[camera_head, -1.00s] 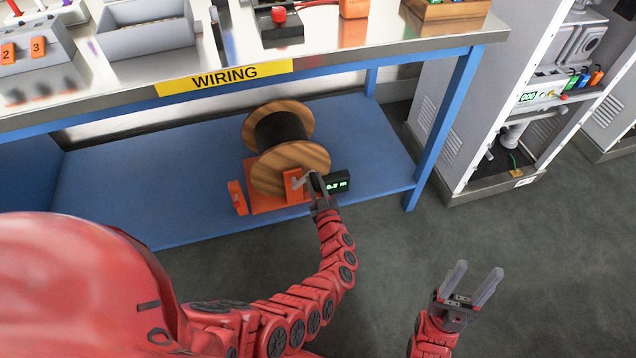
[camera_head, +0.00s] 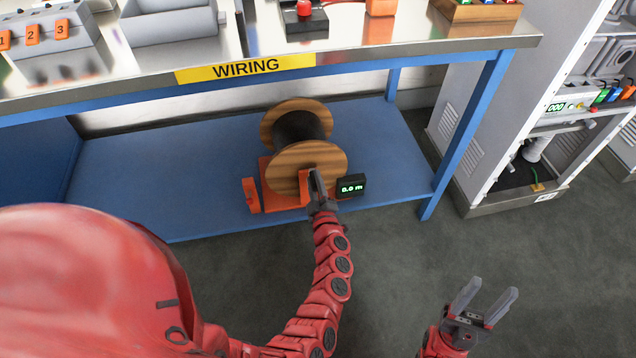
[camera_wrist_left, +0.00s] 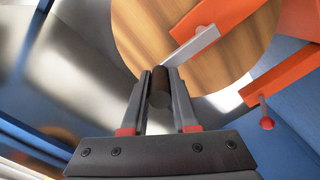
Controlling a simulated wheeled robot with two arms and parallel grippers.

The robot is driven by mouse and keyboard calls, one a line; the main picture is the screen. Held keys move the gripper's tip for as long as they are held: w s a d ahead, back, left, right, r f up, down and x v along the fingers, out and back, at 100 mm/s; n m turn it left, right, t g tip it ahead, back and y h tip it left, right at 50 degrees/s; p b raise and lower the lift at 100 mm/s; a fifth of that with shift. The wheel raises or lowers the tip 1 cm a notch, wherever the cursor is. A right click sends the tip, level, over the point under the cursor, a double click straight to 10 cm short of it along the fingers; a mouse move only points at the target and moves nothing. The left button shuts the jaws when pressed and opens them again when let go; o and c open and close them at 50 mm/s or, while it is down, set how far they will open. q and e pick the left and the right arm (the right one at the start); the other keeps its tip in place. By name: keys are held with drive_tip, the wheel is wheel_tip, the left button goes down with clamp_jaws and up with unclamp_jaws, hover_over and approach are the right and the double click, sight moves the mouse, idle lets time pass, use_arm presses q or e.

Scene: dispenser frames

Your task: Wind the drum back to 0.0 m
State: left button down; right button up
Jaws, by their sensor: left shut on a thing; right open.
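The drum (camera_head: 310,158) has wooden flanges and a dark winding, and sits in an orange stand (camera_head: 252,193) on the blue lower shelf. A small black display (camera_head: 351,186) beside it shows green digits that look like 0.0 m. My left gripper (camera_head: 316,181) is at the drum's near flange. In the left wrist view its fingers are shut on the dark crank handle (camera_wrist_left: 160,86), at the end of a grey crank arm (camera_wrist_left: 195,46). My right gripper (camera_head: 493,289) is open and empty above the floor at the lower right.
The steel bench top (camera_head: 340,52) with a yellow WIRING label (camera_head: 246,68) overhangs the shelf (camera_head: 150,190). A blue bench leg (camera_head: 466,135) stands right of the drum. A grey cabinet (camera_head: 480,100) stands farther right. The floor in front is clear.

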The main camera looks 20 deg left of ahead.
use_arm(q)
drive_tip(key=shift+a, duration=0.1)
idle(0.4)
drive_tip(key=c, duration=0.7)
unclamp_jaws()
drive_tip(key=p+v, duration=0.3)
drive_tip(key=v, duration=1.4)
drive_tip(key=shift+s, duration=0.2)
